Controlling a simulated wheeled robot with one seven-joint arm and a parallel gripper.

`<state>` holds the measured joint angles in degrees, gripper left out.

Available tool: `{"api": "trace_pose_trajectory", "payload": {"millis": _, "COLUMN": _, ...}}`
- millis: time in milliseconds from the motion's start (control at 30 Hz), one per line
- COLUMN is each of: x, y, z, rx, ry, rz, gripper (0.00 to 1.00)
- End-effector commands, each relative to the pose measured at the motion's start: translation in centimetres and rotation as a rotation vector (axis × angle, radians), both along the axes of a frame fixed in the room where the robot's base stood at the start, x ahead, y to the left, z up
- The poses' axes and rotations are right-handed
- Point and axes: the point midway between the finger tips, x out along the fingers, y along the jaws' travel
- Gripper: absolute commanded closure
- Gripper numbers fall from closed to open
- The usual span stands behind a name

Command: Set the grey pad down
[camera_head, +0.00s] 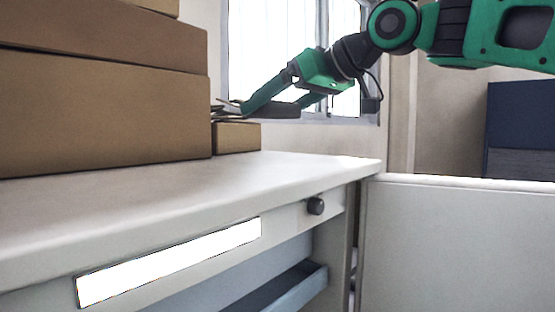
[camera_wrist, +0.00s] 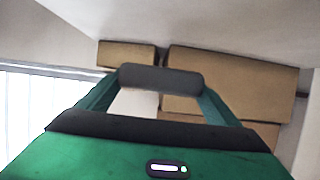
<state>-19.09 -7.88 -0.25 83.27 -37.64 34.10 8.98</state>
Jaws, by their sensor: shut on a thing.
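The grey pad (camera_head: 278,110) is a dark, flat, rounded piece held between the fingers of my gripper (camera_head: 275,104). In the head view it is at the far side of the white desk (camera_head: 290,170), level with the top of a small cardboard box. Whether it touches that box is unclear. In the wrist view the pad (camera_wrist: 160,78) spans the gap between the two green fingertips, with my gripper (camera_wrist: 160,85) shut on it.
Large stacked cardboard boxes (camera_head: 100,100) fill the desk's left side. A small box (camera_head: 236,137) stands beside them, with thin dark items (camera_head: 226,108) above. The desk's front and right top is clear. An open drawer (camera_head: 285,288) is below. A window (camera_head: 290,45) is behind.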

Motion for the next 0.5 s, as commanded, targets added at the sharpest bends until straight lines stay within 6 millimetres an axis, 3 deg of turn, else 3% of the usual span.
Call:
{"api": "trace_pose_trajectory", "payload": {"millis": 300, "x": 4.7, "y": -4.2, "z": -3.9, "rx": -0.001, "ry": 0.004, "rz": -0.002, "gripper": 0.42}}
{"api": "trace_pose_trajectory", "payload": {"millis": 500, "x": 6.2, "y": -5.6, "z": -5.1, "rx": -0.001, "ry": 0.0, "rz": 0.001, "gripper": 0.42}}
